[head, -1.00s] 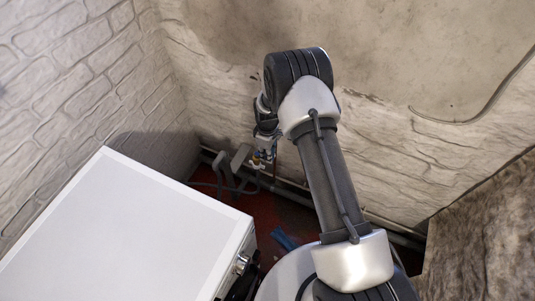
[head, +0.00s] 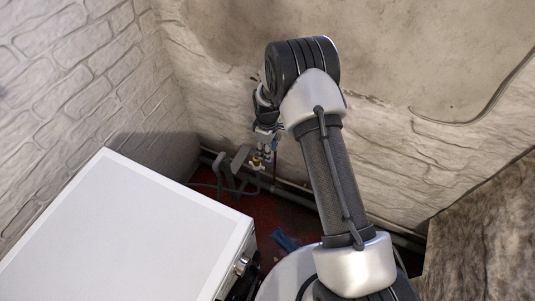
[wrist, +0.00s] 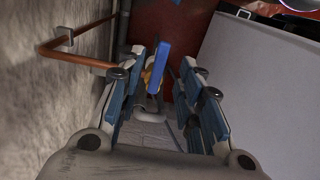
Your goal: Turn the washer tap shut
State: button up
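The washer tap shows in the wrist view as a blue lever (wrist: 158,66) on a brass body (wrist: 147,79). My gripper (wrist: 163,60) is open, with one blue-padded finger on each side of the lever in the picture. I see no clear contact, and the depth between fingertips and lever is hard to judge. In the head view my gripper (head: 266,131) hangs by the wall just above small brass and white fittings (head: 260,158). The lever cannot be made out there, and my arm hides part of the wall.
The white washer (head: 120,230) stands at the left, and its side fills the right of the wrist view (wrist: 255,75). A copper pipe (wrist: 85,59) runs along the wall. Grey pipes and hoses (head: 230,178) lie low in the corner above the red floor (head: 262,208).

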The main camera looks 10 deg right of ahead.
notch_tip(320, 180, up, 8)
jog(key=shift+r, duration=0.2)
dwell(0.5)
jog(key=s+d+r+m+t, duration=0.15)
jog(key=s+r, duration=0.25)
jog(key=r, duration=0.4)
jog(key=s+d+r+m, duration=0.15)
jog(key=s+r, duration=0.25)
jog(key=r, duration=0.5)
jog(key=s+r+m+t, duration=0.15)
jog(key=s+r, duration=0.25)
jog(key=r, duration=0.4)
jog(key=s+d+r+m, duration=0.1)
jog(key=s+r+m, duration=0.1)
jog(key=s, duration=0.8)
jog(key=s+d+r+m+t, duration=0.1)
jog(key=s+r+m, duration=0.2)
jog(key=s, duration=0.7)
jog(key=shift+d+r+m+t, duration=0.2)
jog(key=shift+m+t, duration=0.1)
jog(key=shift+m, duration=0.65)
jog(key=shift+a, duration=0.15)
